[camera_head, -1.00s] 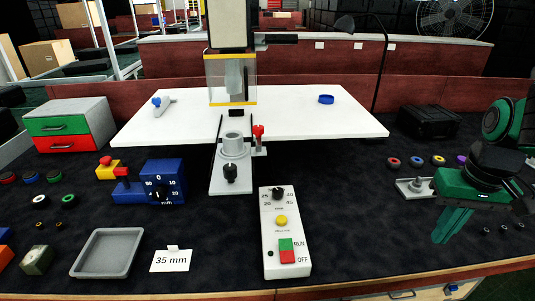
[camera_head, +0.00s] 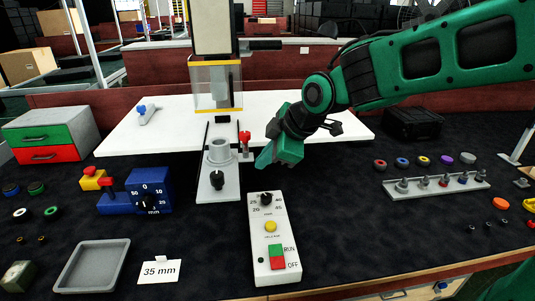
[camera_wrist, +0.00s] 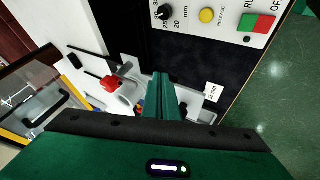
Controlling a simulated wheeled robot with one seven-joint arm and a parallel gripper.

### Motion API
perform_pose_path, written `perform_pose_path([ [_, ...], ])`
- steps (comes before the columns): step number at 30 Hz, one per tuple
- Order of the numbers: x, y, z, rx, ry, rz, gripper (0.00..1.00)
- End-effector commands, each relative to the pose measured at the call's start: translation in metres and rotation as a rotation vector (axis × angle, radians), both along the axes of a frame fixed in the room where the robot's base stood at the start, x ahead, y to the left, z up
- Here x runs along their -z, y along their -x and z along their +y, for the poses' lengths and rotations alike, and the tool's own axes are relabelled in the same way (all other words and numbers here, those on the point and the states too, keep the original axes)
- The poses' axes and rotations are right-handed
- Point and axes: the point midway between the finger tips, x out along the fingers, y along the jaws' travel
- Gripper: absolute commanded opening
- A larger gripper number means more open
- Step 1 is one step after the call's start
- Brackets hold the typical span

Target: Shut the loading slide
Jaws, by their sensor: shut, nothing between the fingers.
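The loading slide is a grey plate (camera_head: 218,192) sticking out toward me from under the machine. It carries a grey ring-shaped holder (camera_head: 220,151) and a black knob (camera_head: 217,180). A red-topped lever (camera_head: 245,137) stands at its right rear; it also shows in the wrist view (camera_wrist: 111,82). My gripper (camera_head: 264,161) is shut and empty, to the right of the slide, fingers pointing down and left, apart from it in the head view. In the wrist view my gripper (camera_wrist: 163,80) hides part of the slide.
A control box (camera_head: 273,240) with dial, yellow button and red-green switch stands in front. A blue dial gauge (camera_head: 149,192) is to the left. The clear machine guard (camera_head: 216,85) hangs above the slide. A rack of small parts (camera_head: 437,185) lies right.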

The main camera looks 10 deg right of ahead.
Motion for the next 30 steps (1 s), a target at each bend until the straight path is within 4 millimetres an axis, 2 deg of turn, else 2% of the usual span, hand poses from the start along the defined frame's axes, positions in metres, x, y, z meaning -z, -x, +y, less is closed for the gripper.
perform_pose_path([
  [1, 0.009, -0.004, 0.003, 0.0, 0.001, 0.004, 0.0],
  [9, 0.044, -0.025, 0.019, 0.002, 0.002, 0.004, 0.0],
  [12, 0.041, -0.043, 0.016, 0.006, 0.0, 0.001, 0.0],
  [18, 0.041, -0.061, 0.016, 0.004, 0.0, 0.001, 0.0],
  [30, 0.041, -0.064, 0.015, 0.004, 0.0, 0.001, 0.0],
])
